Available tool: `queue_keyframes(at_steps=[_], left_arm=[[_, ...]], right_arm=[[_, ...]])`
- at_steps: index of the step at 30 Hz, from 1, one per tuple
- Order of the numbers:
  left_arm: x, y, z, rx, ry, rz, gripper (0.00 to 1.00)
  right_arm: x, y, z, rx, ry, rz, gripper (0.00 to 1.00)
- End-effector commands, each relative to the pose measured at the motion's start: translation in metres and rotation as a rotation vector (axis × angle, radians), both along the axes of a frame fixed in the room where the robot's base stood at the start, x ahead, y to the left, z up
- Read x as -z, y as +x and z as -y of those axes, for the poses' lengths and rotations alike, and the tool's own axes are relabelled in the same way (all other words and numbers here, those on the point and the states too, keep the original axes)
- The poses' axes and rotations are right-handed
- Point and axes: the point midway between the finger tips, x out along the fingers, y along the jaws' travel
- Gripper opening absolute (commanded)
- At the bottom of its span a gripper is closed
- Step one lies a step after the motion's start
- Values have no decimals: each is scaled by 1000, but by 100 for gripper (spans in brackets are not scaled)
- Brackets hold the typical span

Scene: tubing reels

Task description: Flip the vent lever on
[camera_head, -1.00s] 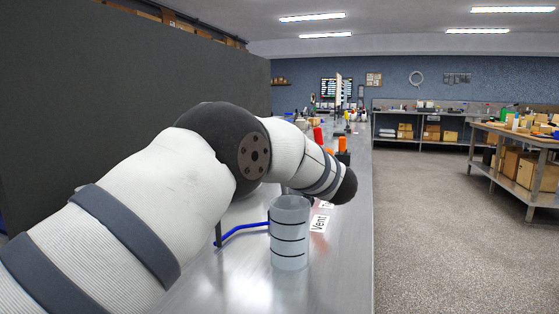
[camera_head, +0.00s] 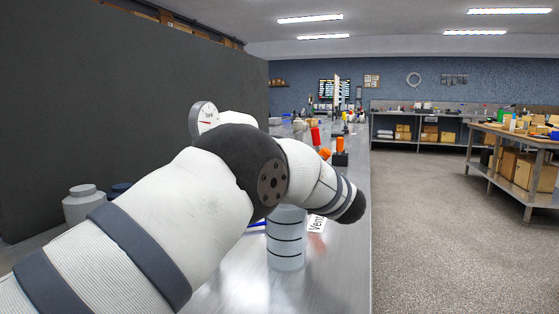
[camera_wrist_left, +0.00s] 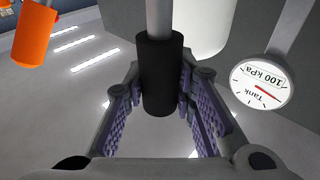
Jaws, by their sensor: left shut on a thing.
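My left gripper (camera_wrist_left: 163,105) is in the left wrist view, its purple-padded fingers on both sides of a black cylindrical grip (camera_wrist_left: 160,72) on a grey rod. It is shut on this lever-like handle; which label belongs to it I cannot tell. In the head view my left arm hides the gripper and the handle. A "Vent" label (camera_head: 316,224) lies on the bench (camera_head: 335,270), partly covered by the arm. My right gripper is not in view.
A clear banded cylinder (camera_head: 286,245) stands under my arm. A "Tank" gauge (camera_wrist_left: 262,84) is right of the gripper; an orange handle (camera_wrist_left: 35,38) is at upper left. Orange and red parts (camera_head: 315,136) stand farther along the bench. A dark panel (camera_head: 120,95) is at left.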

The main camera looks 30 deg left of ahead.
Motion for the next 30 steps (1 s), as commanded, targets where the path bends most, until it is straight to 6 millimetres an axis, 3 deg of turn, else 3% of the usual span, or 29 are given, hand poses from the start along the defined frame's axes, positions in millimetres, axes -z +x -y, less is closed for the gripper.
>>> queue_keyframes(at_steps=[15, 30], left_arm=[[10, 8, 32, 1, 313, -79, 0], [11, 9, 38, -1, 378, -93, 0]], right_arm=[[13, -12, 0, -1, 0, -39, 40], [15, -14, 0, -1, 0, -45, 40]])
